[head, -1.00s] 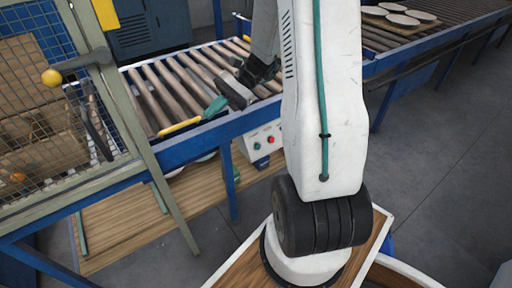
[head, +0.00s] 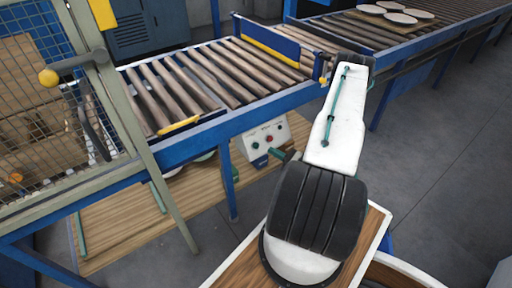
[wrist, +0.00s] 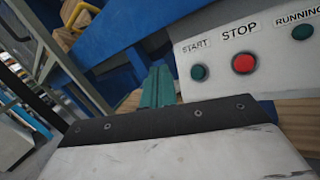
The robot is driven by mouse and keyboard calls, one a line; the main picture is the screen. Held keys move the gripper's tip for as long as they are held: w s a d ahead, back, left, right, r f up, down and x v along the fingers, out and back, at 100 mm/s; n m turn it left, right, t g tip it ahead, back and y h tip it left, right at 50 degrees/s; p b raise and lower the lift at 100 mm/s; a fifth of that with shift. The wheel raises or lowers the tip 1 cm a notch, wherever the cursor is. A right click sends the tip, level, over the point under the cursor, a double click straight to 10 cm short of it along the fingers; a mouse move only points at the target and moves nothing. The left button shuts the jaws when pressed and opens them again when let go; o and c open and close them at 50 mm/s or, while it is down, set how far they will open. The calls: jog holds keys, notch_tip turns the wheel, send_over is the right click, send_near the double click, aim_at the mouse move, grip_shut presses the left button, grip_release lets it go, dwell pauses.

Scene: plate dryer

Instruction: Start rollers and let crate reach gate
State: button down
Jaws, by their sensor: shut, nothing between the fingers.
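The control box (head: 268,139) is under the blue rail in the head view. In the wrist view it shows a green START button (wrist: 199,72), a red STOP button (wrist: 243,63) and a dark green RUNNING lamp (wrist: 303,31). My gripper (wrist: 158,85) is shut and empty, its teal fingers left of and apart from START. In the head view my gripper (head: 284,155) is beside the box's lower right. The rollers (head: 190,82) are bare. A wooden tray of pale discs (head: 384,15) sits on the far rollers; I cannot tell if it is the crate. A blue, yellow-edged panel (head: 265,42) stands at the rollers' far side, possibly the gate.
A mesh guard (head: 60,120) with a yellow-knobbed handle (head: 50,77) stands at the left. The blue conveyor frame (head: 215,133) runs above the box. A wooden low shelf (head: 120,225) lies beneath. Grey floor (head: 440,170) is clear at the right.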

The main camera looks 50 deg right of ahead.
aim_at(256, 146)
dwell(0.3)
jog(key=shift+w+d+f, duration=0.3)
jog(key=shift+w+f, duration=0.45)
jog(key=shift+w, duration=0.5)
jog(key=shift+w+d+f, duration=0.25)
jog(key=shift+w+f, duration=0.45)
jog(key=shift+w, duration=0.5)
jog(key=shift+w+d+f, duration=0.3)
jog(key=shift+w+f, duration=0.45)
jog(key=shift+w, duration=0.5)
jog(key=shift+w+f, duration=0.1)
jog(key=shift+w, duration=0.05)
jog(key=shift+w+d+f, duration=0.1)
jog(key=shift+w, duration=0.05)
